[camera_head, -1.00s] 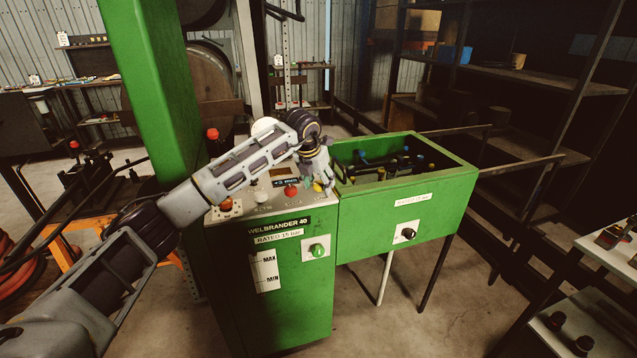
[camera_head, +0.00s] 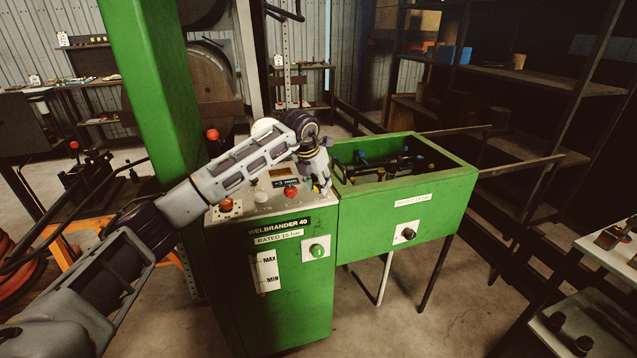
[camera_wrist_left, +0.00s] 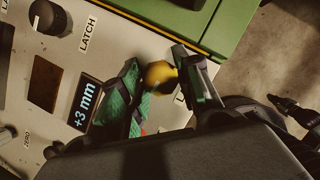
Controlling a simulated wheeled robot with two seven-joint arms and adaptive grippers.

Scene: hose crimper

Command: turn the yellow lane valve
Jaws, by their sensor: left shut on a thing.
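The yellow knob (camera_wrist_left: 160,75) is on the grey control panel of the green machine. In the left wrist view it sits between the two fingers of my left gripper (camera_wrist_left: 158,65), which is shut on it. A label beside it is mostly hidden; only an "L" shows. In the head view my left gripper (camera_head: 321,180) is down at the right end of the panel (camera_head: 240,209) and hides the knob. Which way the knob points is not clear. My right gripper is not in view.
A red button (camera_head: 290,190) and a "+3 mm" display (camera_wrist_left: 87,104) are close to the left of the gripper. A black LATCH knob (camera_wrist_left: 48,17) shows in the wrist view. A green trough (camera_head: 410,229) holding dark parts adjoins the panel on the right.

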